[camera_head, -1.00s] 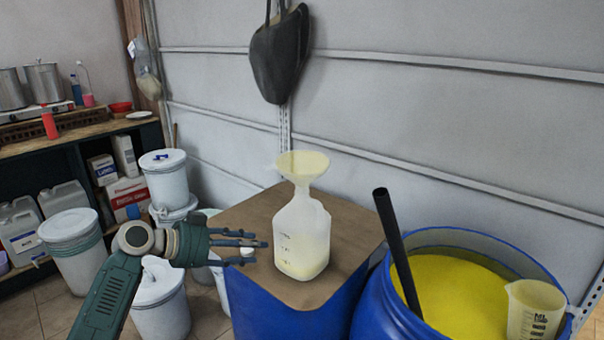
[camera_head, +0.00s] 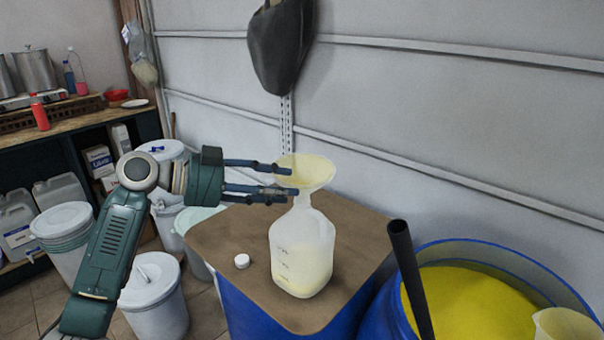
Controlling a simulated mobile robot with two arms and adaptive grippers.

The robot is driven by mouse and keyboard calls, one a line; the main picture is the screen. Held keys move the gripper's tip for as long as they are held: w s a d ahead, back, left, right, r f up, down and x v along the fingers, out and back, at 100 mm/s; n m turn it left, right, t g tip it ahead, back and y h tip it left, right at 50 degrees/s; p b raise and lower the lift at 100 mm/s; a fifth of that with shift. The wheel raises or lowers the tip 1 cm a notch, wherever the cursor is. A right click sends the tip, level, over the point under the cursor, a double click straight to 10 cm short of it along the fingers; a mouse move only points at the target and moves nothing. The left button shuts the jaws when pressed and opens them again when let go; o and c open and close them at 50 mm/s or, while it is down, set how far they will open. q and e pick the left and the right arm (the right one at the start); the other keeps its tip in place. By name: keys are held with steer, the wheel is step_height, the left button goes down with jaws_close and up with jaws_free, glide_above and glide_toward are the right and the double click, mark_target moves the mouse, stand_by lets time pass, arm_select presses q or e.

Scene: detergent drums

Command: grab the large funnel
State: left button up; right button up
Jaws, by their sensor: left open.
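The large funnel (camera_head: 308,172) is pale yellow and sits upright in the neck of a translucent white jug (camera_head: 302,250). The jug stands on a brown board (camera_head: 220,235) on top of a blue drum (camera_head: 250,312) and holds some pale liquid. My left gripper (camera_head: 288,182) is open, its fingers pointing right, with the tips at the left side of the funnel. The fingers overlap the funnel's left edge in the picture; I cannot tell whether they touch it. The funnel's spout is partly hidden. My right gripper is not in view.
A small white cap (camera_head: 242,261) lies on the board left of the jug. An open blue drum (camera_head: 480,252) with yellow contents (camera_head: 475,305) and a leaning black pipe (camera_head: 408,275) stands at right. White buckets (camera_head: 153,295) stand at left. The grey wall is behind.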

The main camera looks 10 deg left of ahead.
mark_target(306, 190)
arm_select(q)
steer(key=p+x, duration=0.3)
steer(key=x, duration=0.3)
steer(key=shift+d+r, duration=0.1)
steer(key=shift+r, duration=0.05)
steer(key=shift+d, duration=0.1)
steer(key=shift+w, duration=0.1)
steer(key=c, duration=0.7)
jaws_close()
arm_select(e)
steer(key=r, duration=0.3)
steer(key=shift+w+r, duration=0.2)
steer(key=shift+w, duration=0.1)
